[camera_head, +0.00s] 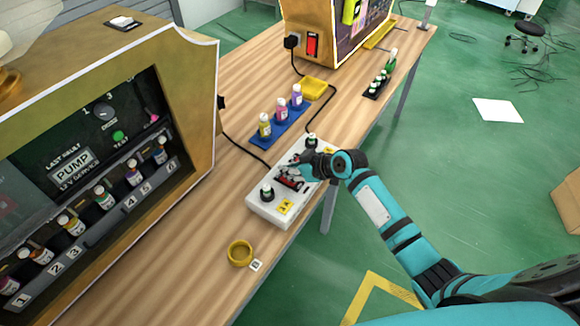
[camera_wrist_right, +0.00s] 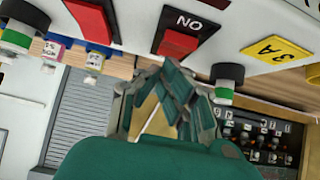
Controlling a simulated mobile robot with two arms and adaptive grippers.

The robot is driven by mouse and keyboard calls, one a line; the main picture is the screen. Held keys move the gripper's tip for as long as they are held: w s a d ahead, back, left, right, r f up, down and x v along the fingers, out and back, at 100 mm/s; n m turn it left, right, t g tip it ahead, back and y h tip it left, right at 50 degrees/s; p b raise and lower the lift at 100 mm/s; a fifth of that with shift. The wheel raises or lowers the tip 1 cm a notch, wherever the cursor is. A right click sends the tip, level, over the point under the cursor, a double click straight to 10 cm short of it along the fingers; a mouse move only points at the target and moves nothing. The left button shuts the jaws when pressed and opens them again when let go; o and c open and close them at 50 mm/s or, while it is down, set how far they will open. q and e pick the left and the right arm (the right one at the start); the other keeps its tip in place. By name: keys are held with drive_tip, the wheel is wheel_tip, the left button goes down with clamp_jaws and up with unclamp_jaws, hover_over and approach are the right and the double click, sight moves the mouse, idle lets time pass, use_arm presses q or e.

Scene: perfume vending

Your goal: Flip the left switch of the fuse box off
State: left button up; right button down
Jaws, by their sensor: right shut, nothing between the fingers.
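The white fuse box (camera_head: 262,209) lies near the table's right edge in the head view, with black-and-green knobs and yellow labels. In the right wrist view, seen upside down, a red switch (camera_wrist_right: 180,42) sits on a black plate marked ON, beside a yellow 3A label (camera_wrist_right: 276,50); this looks like the left switch. Another red switch (camera_wrist_right: 93,18) is further left in that picture. I cannot tell either switch's position. My right gripper (camera_head: 284,172) is over the box and partly hides its switches. Its fingers (camera_wrist_right: 178,85) are shut and empty, close to the ON-marked switch; contact is unclear.
A gold-framed perfume machine (camera_head: 207,95) stands at the left, another (camera_head: 312,15) at the back. A blue tray (camera_head: 262,139) with bottles is behind the box. A yellow ring (camera_head: 240,253) lies in front. A black cable (camera_head: 240,148) crosses the wooden table (camera_head: 195,265).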

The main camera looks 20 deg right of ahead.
drive_tip(key=shift+s+d+f, duration=0.1)
drive_tip(key=shift+s, duration=0.05)
use_arm(q)
drive_tip(key=shift+r, duration=0.2)
use_arm(e)
drive_tip(key=shift+s+d, duration=0.4)
drive_tip(key=shift+s, duration=0.15)
use_arm(q)
drive_tip(key=shift+p, duration=0.3)
